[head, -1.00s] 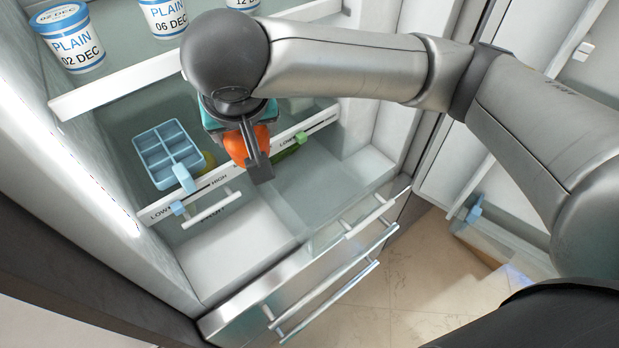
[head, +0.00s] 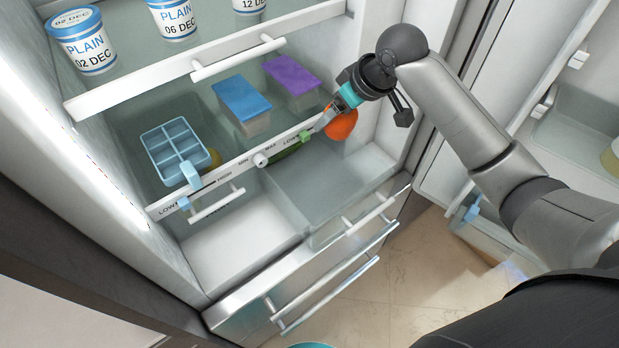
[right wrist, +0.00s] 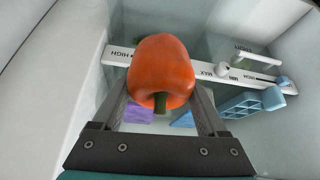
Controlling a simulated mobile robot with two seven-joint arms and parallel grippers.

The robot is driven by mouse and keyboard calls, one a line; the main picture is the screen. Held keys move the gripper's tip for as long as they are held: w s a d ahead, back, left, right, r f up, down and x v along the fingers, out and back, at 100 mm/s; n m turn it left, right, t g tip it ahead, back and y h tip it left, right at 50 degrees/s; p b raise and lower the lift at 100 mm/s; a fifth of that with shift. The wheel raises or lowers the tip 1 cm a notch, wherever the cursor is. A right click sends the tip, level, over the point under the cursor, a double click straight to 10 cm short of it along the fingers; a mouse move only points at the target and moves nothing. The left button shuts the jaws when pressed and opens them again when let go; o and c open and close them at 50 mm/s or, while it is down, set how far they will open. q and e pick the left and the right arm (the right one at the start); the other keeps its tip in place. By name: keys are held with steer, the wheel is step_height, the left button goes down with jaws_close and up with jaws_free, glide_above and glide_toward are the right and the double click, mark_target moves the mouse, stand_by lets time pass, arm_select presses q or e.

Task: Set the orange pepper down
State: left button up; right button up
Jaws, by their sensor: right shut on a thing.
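The orange pepper (head: 341,125) is held in my right gripper (head: 360,117), at the right side of the open fridge by the front edge of the middle shelf. In the right wrist view the orange pepper (right wrist: 162,70) sits between the two fingers (right wrist: 160,108), with its green stem towards the palm. It hides part of the shelf's front strip. Whether it touches the shelf or the drawer below, I cannot tell. My left gripper is not in view.
The middle shelf carries a blue ice tray (head: 175,150), a blue-lidded box (head: 240,97) and a purple-lidded box (head: 290,75). Its front strip has sliders (head: 304,138). Tubs (head: 88,45) stand on the upper shelf. Below are open drawers (head: 330,185) with clear room.

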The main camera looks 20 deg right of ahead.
mark_target(351, 118)
steer(key=d, duration=0.1)
steer(key=d+f, duration=0.1)
steer(key=d, duration=0.1)
steer(key=shift+s+d+f+n, duration=0.2)
steer(key=shift+f+n, duration=0.1)
step_height(351, 118, down, 16)
steer(key=b, duration=0.3)
steer(key=shift+d+b, duration=0.1)
steer(key=shift+b, duration=0.3)
steer(key=shift+f+b, duration=0.65)
steer(key=shift+f, duration=1.3)
steer(key=shift+f, duration=0.1)
steer(key=o, duration=1.1)
steer(key=shift+s+d+r+p, duration=0.1)
steer(key=shift+s+r+p, duration=0.1)
steer(key=shift+r+p, duration=0.45)
steer(key=p+v, duration=1.1)
steer(key=p, duration=0.1)
